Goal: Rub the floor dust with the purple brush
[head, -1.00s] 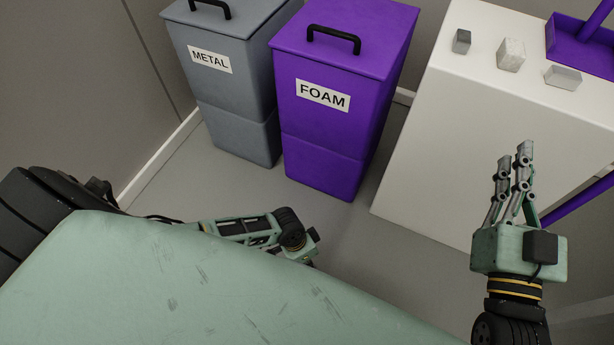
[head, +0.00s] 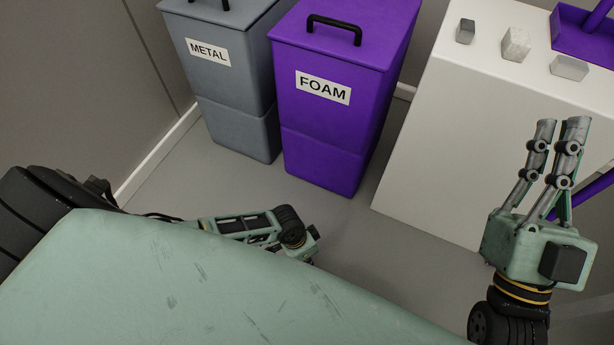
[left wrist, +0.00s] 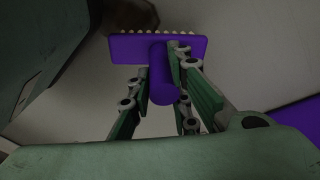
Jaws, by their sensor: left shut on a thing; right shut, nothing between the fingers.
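The purple brush (left wrist: 158,50) shows in the left wrist view, with a wide flat head and a row of pale bristles along its far edge. My left gripper (left wrist: 160,88) is shut on its thick round handle. A dark brown patch (left wrist: 125,15), possibly the floor dust, lies at the top of that view, just beyond the brush head; I cannot tell whether they touch. In the head view my left gripper and the brush are hidden behind my body. My right gripper (head: 559,128) is shut and empty, raised in front of the white counter.
The grey METAL bin (head: 225,85) and purple FOAM bin (head: 345,95) stand at the back. The white counter (head: 480,120) at right bears several small grey blocks (head: 515,45) and a purple tray (head: 580,38). Purple rods (head: 596,188) show behind my right gripper. Grey floor (head: 260,185) is clear before the bins.

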